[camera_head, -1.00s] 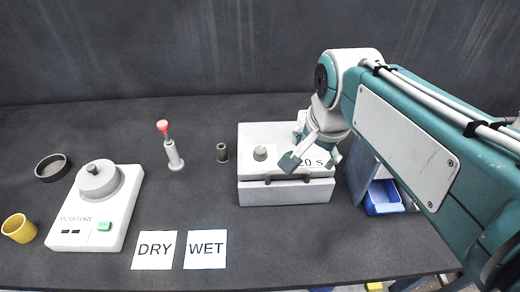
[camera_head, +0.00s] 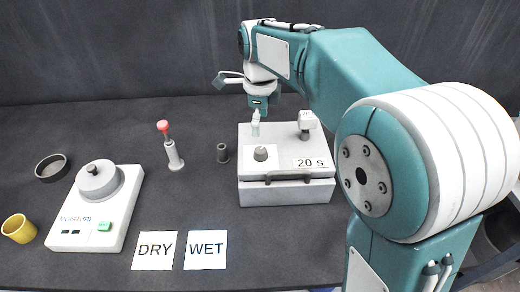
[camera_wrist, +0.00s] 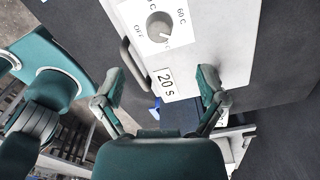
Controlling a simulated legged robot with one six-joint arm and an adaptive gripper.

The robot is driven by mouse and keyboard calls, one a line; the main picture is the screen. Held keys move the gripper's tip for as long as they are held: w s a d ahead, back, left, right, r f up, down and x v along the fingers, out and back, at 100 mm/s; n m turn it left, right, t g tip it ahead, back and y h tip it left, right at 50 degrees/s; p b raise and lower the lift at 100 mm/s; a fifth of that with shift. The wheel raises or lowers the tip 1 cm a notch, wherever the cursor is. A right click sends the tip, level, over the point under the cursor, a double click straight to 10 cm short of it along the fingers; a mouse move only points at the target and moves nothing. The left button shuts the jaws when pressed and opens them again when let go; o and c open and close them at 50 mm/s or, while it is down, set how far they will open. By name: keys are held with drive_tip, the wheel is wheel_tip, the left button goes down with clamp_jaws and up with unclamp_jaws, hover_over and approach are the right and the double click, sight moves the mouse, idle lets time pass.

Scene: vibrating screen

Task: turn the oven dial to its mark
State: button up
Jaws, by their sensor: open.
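The oven is a light grey box (camera_head: 287,190) with a dark front handle (camera_head: 288,176). Its grey dial (camera_head: 262,153) sits on a white plate on the top, at left. In the wrist view the dial (camera_wrist: 159,26) shows close, with OFF and 60 C printed around it and another label partly cut off. A small pale line on the dial points toward the lower right there. My gripper (camera_head: 256,124) hangs pointing down above and behind the dial, apart from it. In the wrist view its two fingers (camera_wrist: 160,92) are spread with nothing between them.
A "20 S" label (camera_head: 308,162) and a pale raised knob (camera_head: 307,122) are on the oven's right side. Left of it stand a small dark cylinder (camera_head: 222,153), a red-topped post (camera_head: 173,150) and a scale-like device (camera_head: 95,210). DRY (camera_head: 153,250) and WET (camera_head: 206,250) cards lie in front.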

sight(260, 150)
wheel_tip(260, 150, down, 10)
drive_tip(key=shift+r, duration=0.2)
drive_tip(key=shift+c, duration=0.3)
drive_tip(key=shift+s, duration=0.1)
drive_tip(key=c, duration=1.1)
